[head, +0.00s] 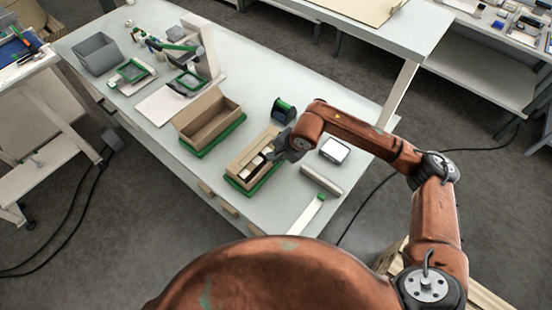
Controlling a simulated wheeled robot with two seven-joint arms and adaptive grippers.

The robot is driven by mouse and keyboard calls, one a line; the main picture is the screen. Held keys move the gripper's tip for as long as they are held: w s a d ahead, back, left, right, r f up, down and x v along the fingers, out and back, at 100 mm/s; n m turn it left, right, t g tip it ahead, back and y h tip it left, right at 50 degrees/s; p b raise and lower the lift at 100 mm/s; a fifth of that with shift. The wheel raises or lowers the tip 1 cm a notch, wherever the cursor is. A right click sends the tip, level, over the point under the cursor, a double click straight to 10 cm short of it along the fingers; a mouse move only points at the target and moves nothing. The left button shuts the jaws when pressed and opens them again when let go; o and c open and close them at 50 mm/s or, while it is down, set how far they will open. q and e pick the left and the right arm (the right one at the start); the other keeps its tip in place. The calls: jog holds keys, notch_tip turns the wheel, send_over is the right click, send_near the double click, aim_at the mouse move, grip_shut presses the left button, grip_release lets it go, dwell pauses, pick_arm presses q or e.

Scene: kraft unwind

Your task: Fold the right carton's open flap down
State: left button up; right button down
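The right carton (236,172) is a brown cardboard box on a green base (239,187) near the table's front edge. Its top is at least partly open, with pale and dark contents showing. Its flap is hard to make out at this size. My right gripper (268,156) reaches from the right to the carton's right end, low over it. Its fingers are small and dark, and I cannot tell whether they touch the carton or are open. My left gripper is not in view.
A larger open carton (190,129) stands to the left on a green base. A dark green-edged item (284,112) stands behind the right carton. A white-faced device (334,150) and a grey bar (321,181) lie to its right. A grey bin (98,54) is far left.

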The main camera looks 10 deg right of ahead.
jog(key=shift+w+a+r+g+h+b, duration=0.1)
jog(key=shift+w+a+g+h+b, duration=0.2)
jog(key=shift+g+h, duration=0.3)
jog(key=shift+w+a+r+g+h+b, duration=0.1)
jog(key=shift+w+a+g+h+b, duration=0.05)
jog(key=shift+g+h+b, duration=0.4)
jog(key=shift+w+a+g+h+b, duration=0.25)
jog(key=shift+g+h, duration=0.4)
jog(key=c, duration=2.7)
grip_release()
jog(key=o, duration=0.5)
jog(key=shift+r, duration=0.1)
jog(key=shift+w+r, duration=0.1)
jog(key=shift+r, duration=0.05)
notch_tip(320, 180, up, 12)
jog(key=shift+f, duration=0.2)
